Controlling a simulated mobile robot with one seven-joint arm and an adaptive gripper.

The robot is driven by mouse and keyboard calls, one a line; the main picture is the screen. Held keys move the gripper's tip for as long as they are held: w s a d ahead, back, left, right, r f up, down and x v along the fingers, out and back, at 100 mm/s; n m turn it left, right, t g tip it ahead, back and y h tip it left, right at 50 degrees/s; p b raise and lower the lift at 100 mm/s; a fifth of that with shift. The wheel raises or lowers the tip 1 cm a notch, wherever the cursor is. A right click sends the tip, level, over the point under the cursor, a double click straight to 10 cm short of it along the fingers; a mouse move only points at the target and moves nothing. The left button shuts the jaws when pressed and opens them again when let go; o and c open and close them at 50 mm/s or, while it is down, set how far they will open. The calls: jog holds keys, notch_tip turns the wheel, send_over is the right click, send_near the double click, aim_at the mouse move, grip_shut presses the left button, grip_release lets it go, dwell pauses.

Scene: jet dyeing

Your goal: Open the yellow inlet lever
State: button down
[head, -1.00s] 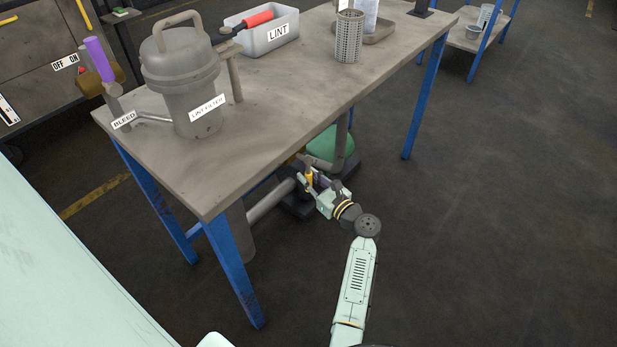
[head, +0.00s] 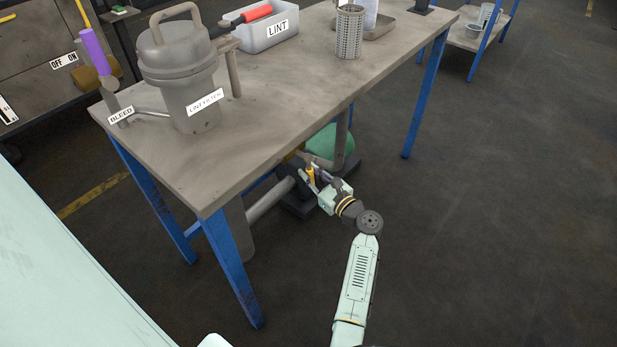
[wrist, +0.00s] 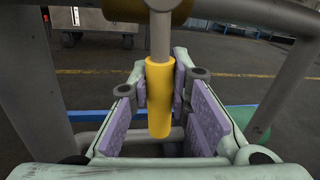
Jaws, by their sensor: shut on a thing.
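The yellow inlet lever (head: 311,175) is a small yellow-sleeved handle low under the table's near edge, by the grey pipework. In the wrist view the yellow sleeve (wrist: 159,95) hangs from a grey rod, in the middle of the picture. My gripper (head: 311,177) reaches in from the right, below the tabletop. Its purple-padded fingers (wrist: 163,92) stand on either side of the sleeve and are shut on it. The valve body behind the lever is mostly hidden by the gripper and the table.
The worktable (head: 270,115) stands over the pipe (head: 270,200), its blue legs (head: 235,275) close to the left. A lint filter vessel (head: 185,85), a lint bin (head: 262,32) and a mesh basket (head: 349,35) stand on top. A green rounded body (head: 330,146) is behind my gripper. The floor right is clear.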

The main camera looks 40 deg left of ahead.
jog(key=n+b, duration=0.1)
jog(key=w+n+b, duration=0.1)
jog(key=b, duration=0.1)
jog(key=shift+w+d+f+n+y, duration=0.2)
jog(key=shift+w+n+y, duration=0.1)
jog(key=shift+y, duration=0.1)
jog(key=w+r+n+g+y+b, duration=0.2)
jog(key=r+n+b, duration=0.5)
jog(key=n+b, duration=0.9)
jog(key=shift+w+g+b, duration=0.6)
jog(key=shift+w+g, duration=0.2)
jog(key=shift+w, duration=0.4)
jog(key=shift+d+r+n, duration=0.1)
jog(key=shift+r+n, duration=0.05)
jog(key=shift+n, duration=0.15)
jog(key=c, duration=1.5)
grip_release()
jog(key=shift+o, duration=0.2)
jog(key=v, duration=1.2)
